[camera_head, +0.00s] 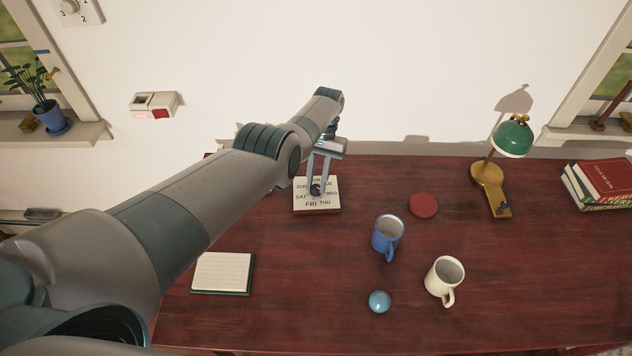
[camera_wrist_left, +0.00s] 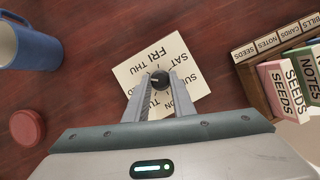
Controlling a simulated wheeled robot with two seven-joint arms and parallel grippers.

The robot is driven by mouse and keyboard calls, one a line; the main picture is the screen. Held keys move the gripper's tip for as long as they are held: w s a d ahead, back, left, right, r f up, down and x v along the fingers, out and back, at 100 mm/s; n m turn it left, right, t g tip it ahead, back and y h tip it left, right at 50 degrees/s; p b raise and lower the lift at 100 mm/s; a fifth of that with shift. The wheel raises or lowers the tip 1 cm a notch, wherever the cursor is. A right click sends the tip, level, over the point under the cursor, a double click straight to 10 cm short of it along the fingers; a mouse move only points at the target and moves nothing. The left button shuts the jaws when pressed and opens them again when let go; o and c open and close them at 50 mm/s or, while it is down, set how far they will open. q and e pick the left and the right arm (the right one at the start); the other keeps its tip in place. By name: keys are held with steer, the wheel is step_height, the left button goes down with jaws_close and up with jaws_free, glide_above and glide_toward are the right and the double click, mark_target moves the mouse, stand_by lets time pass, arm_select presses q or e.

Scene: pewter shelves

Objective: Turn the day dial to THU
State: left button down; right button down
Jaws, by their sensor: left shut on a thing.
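The day dial is a cream square plate (camera_head: 327,209) on the dark red desk, printed with day names around a small dark knob (camera_wrist_left: 160,79). My left gripper (camera_head: 317,187) reaches down to the plate. Its two fingers are shut on the knob, one on each side. I cannot tell for sure which day the knob's mark points at. My right gripper is not in view.
A blue mug (camera_head: 387,236), white mug (camera_head: 444,278), red disc (camera_head: 423,205) and blue ball (camera_head: 379,301) are right of the dial. A notepad (camera_head: 223,272) lies front left. A green lamp (camera_head: 513,138) stands right. The wrist view shows a labelled wooden organizer (camera_wrist_left: 253,93) close by.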

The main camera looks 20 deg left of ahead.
arm_select(q)
steer(key=shift+d+m+t+y+p, duration=0.2)
steer(key=shift+m+y, duration=0.25)
steer(key=shift+m, duration=0.7)
steer(key=shift+m+t+y+p, duration=0.1)
steer(key=shift+m+y+p, duration=0.3)
steer(key=shift+m, duration=0.75)
steer(key=c, duration=1.5)
jaws_free()
steer(key=shift+r, duration=0.1)
steer(key=shift+b+v, duration=2.1)
steer(key=shift+v, duration=6.5)
